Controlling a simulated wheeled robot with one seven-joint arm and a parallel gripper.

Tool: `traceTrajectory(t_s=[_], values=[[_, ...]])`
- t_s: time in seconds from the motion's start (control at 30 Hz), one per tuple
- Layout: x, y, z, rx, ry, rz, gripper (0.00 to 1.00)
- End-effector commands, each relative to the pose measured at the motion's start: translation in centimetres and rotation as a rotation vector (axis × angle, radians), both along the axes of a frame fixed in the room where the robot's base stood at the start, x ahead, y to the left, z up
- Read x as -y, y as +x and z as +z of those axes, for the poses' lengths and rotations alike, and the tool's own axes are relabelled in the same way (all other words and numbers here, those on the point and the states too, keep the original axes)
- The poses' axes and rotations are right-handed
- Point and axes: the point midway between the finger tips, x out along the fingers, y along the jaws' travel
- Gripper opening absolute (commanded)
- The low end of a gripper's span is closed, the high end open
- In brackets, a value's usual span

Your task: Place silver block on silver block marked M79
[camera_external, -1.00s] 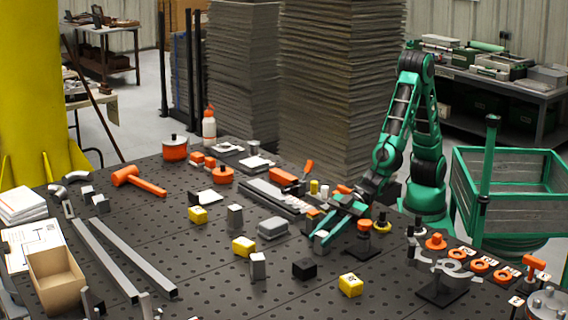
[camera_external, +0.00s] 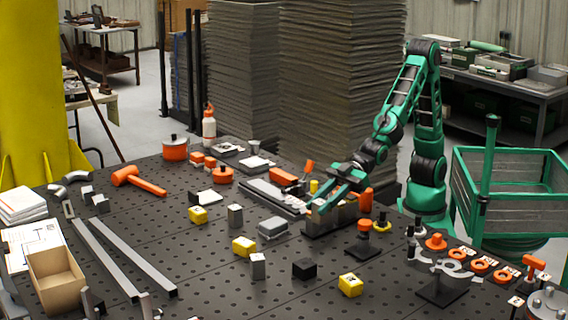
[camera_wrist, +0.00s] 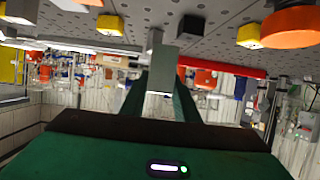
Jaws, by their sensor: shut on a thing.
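My gripper (camera_external: 316,207) is raised above the dark perforated table, right of the grey rounded box. In the wrist view my gripper (camera_wrist: 161,95) has its two green fingers shut on a small silver block (camera_wrist: 160,79). In the external view the held block is too small to make out clearly. Two silver blocks stand upright on the table, apart from the gripper: one at the middle (camera_external: 235,216) and one nearer the front (camera_external: 258,266). The marking M79 cannot be read on either.
The grey rounded box (camera_external: 273,228), yellow blocks (camera_external: 244,246) and a black block (camera_external: 304,268) stand nearby. A dark fixture (camera_external: 336,220) and a black-based orange knob (camera_external: 364,238) lie by the gripper. Long metal bars (camera_external: 125,258) lie left.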

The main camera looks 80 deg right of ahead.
Motion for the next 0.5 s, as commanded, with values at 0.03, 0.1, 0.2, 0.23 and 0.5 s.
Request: traceTrajectory(t_s=[0.03,0.1,0.2,0.23,0.5], values=[[0.2,1.1,0.5,0.0,0.002,-0.01,0.0],[0.4,2.6,1.0,-0.004,0.002,-0.019,0.0],[1.0,5.5,1.9,-0.008,0.002,-0.034,0.0],[1.3,6.4,2.2,-0.009,0.003,-0.038,0.0],[4.0,13.8,5.2,-0.007,0.002,-0.061,0.0]])
